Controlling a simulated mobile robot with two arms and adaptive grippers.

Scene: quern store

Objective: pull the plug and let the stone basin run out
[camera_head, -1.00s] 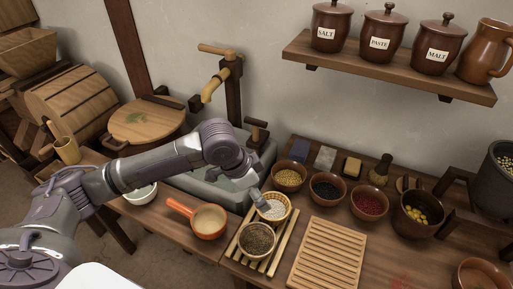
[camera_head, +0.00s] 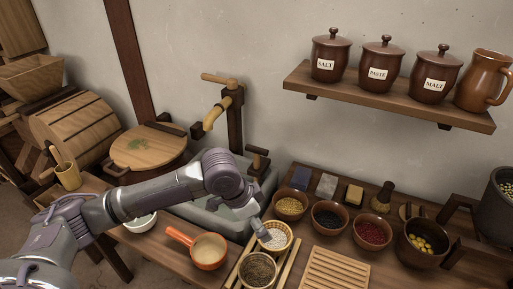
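The grey stone basin (camera_head: 268,183) stands against the wall under a wooden spout. My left arm crosses in front of it and hides much of its inside. I cannot make out a plug in it. A dark wooden piece with a peg (camera_head: 257,160) stands at the basin's back right edge; I cannot tell what it is. My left gripper (camera_head: 262,231) is to the right of the basin, at a small basket of white grains (camera_head: 276,238). Its fingers are too small and hidden to tell open from shut. My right gripper is not in view.
The spout (camera_head: 214,116) juts over the basin. An orange-handled pan (camera_head: 207,251) and a white bowl (camera_head: 141,223) stand in front. Several bowls, including one of yellow grain (camera_head: 290,207), and a slatted board (camera_head: 335,272) crowd the right. A shelf (camera_head: 390,97) holds lidded jars.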

